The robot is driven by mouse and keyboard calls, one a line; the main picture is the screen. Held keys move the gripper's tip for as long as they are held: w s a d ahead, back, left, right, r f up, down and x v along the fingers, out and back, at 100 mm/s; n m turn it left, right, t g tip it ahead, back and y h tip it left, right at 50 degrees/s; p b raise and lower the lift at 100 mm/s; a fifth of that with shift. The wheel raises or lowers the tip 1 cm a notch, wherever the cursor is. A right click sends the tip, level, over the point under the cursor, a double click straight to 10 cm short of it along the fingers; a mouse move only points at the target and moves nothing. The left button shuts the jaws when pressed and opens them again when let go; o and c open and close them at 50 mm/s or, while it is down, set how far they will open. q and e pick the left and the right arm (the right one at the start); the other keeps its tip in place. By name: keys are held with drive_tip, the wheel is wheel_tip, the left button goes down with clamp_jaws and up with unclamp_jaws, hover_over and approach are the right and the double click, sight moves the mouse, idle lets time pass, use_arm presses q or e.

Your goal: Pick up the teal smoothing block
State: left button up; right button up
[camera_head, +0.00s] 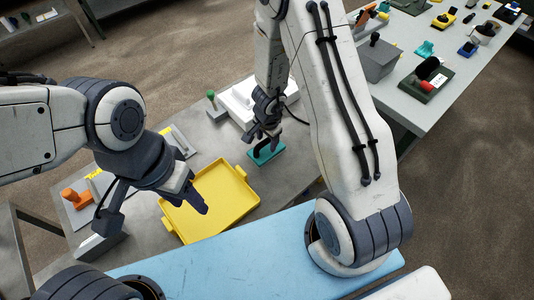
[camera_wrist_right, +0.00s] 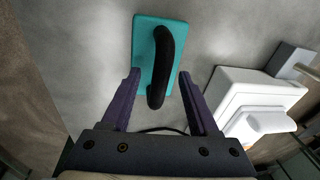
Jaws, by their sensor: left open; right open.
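The teal smoothing block (camera_head: 275,155) lies flat on the grey table, with a black arched handle on top. In the right wrist view, the teal block (camera_wrist_right: 143,40) is straight ahead and its black handle (camera_wrist_right: 165,60) runs lengthwise. My right gripper (camera_head: 263,142) is open just above the block. In the wrist view, my right gripper (camera_wrist_right: 160,75) has a fingertip on each side of the handle's near end, and nothing is gripped. Whether the fingers touch the block cannot be told. My left gripper (camera_head: 150,220) is open and empty beside the yellow tray.
The yellow tray (camera_head: 250,212) stands left of the block. A white machine (camera_head: 236,103) sits close behind; it also shows right in the wrist view (camera_wrist_right: 235,95). A green-knobbed tool (camera_head: 213,104) and an orange-handled tool (camera_head: 75,197) are further left. A second table (camera_head: 432,112) holds several tools.

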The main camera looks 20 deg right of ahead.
drive_tip(key=shift+f, duration=0.25)
clamp_jaws()
drive_tip(key=shift+w, duration=0.1)
idle(1.2)
